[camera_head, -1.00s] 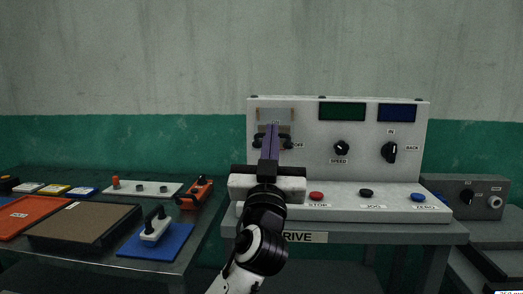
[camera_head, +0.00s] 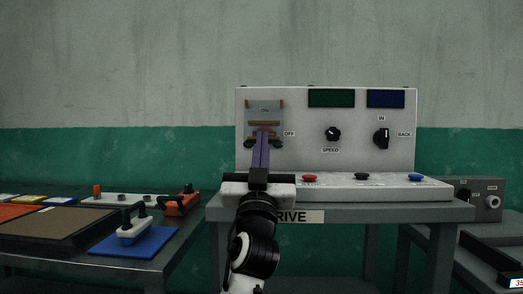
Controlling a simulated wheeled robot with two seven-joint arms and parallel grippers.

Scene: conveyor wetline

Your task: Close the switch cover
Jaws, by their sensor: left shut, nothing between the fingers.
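The switch cover (camera_head: 264,108) is a greyish flap with brownish edges at the upper left of the white control panel (camera_head: 350,155). It appears raised above the switch; its exact tilt is hard to judge. My left gripper (camera_head: 262,134) is shut and empty, its purple fingers pointing up at the panel just below the cover's lower brownish bar. Whether the fingertips touch the cover or switch cannot be told. The fingers hide most of the switch; dark knobs show on either side, beside an OFF label (camera_head: 289,134). My right gripper is not in view.
The panel has a SPEED knob (camera_head: 333,134), an IN/BACK knob (camera_head: 381,139) and red, black and blue buttons along its base. A left table holds a blue mat (camera_head: 120,248) with a white handle block and an orange tool (camera_head: 182,203). A grey box (camera_head: 475,195) stands at right.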

